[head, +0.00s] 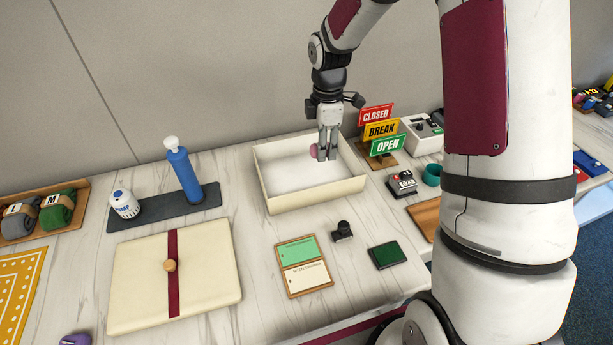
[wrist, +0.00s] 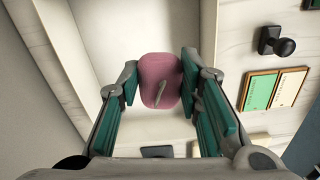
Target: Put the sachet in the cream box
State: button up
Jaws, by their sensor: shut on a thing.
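The cream box (head: 328,193) stands open on the counter, and its bare inside fills much of the wrist view (wrist: 125,20). My gripper (head: 326,152) is over the back right part of the box, pointing down. Its fingers are shut on a pink sachet (head: 314,151). In the wrist view the sachet (wrist: 161,80) sits between the fingertips of my gripper (wrist: 158,85), with a small grey mark on it. I cannot tell how far it is above the box floor.
A cream lid (head: 205,270) with a dark red band lies front left. Closed, break and open signs (head: 381,130) stand right of the box. A stamp (head: 342,232) and a card board (head: 303,265) lie in front. A blue pump bottle (head: 184,175) stands left.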

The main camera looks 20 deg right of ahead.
aim_at(323, 181)
jog(key=shift+w+d+n, duration=0.1)
jog(key=shift+n, duration=0.5)
notch_tip(323, 181, down, 10)
jog(key=shift+r+p, duration=0.1)
jog(key=shift+p, duration=0.2)
jog(key=shift+f, duration=0.2)
jog(key=o, duration=0.9)
